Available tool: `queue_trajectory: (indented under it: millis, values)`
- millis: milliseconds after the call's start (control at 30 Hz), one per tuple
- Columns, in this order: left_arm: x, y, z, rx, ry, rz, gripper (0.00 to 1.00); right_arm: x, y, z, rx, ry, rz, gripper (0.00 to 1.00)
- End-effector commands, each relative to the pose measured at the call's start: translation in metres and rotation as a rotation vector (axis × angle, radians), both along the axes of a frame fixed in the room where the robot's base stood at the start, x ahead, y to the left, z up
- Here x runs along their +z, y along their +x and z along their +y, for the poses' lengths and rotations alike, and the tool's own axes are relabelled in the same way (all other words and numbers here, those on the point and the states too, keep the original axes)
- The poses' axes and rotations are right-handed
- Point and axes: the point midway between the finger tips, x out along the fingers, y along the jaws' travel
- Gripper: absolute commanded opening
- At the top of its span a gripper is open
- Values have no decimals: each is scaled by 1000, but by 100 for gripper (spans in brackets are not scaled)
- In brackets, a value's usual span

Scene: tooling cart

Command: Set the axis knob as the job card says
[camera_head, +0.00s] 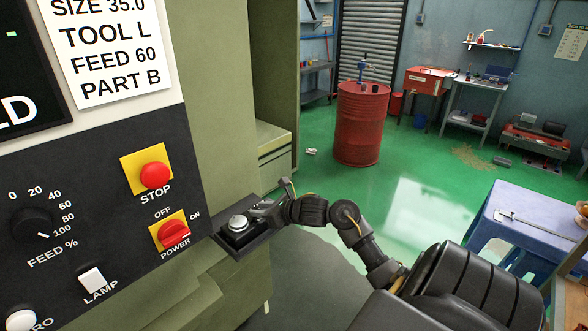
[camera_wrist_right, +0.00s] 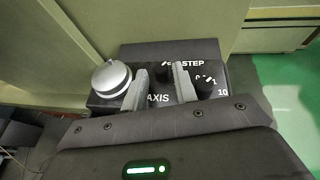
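The axis knob (camera_wrist_right: 164,73) is a small dark knob on a black control box (camera_wrist_right: 135,52), behind the "AXIS" label in the right wrist view. My right gripper (camera_wrist_right: 160,78) has its two grey fingers apart, one on each side of that knob; contact cannot be told. Its pointer is hidden. In the head view my right gripper (camera_head: 264,212) reaches the box (camera_head: 262,239) from the right. The white job card (camera_head: 115,45) reads "SIZE 35.0", "TOOL L", "FEED 60", "PART B"; its upper part is cut off. My left gripper is not in view.
A silver domed button (camera_wrist_right: 112,78) sits left of the fingers and a STEP knob (camera_wrist_right: 204,86) right of them. The machine panel carries a feed knob (camera_head: 31,226), a red STOP button (camera_head: 155,175) and a red POWER switch (camera_head: 173,234). A red drum (camera_head: 360,125) stands farther back.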

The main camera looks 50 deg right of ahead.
Motion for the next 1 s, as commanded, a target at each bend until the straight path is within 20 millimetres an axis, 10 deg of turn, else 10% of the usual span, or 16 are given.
queue_trajectory:
  millis: [500,1000]
  values:
    - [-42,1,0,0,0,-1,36,31,-93,-14,2,-14,4,28]
    - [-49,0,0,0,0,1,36,-73,-85,-21,-295,532,165,28]
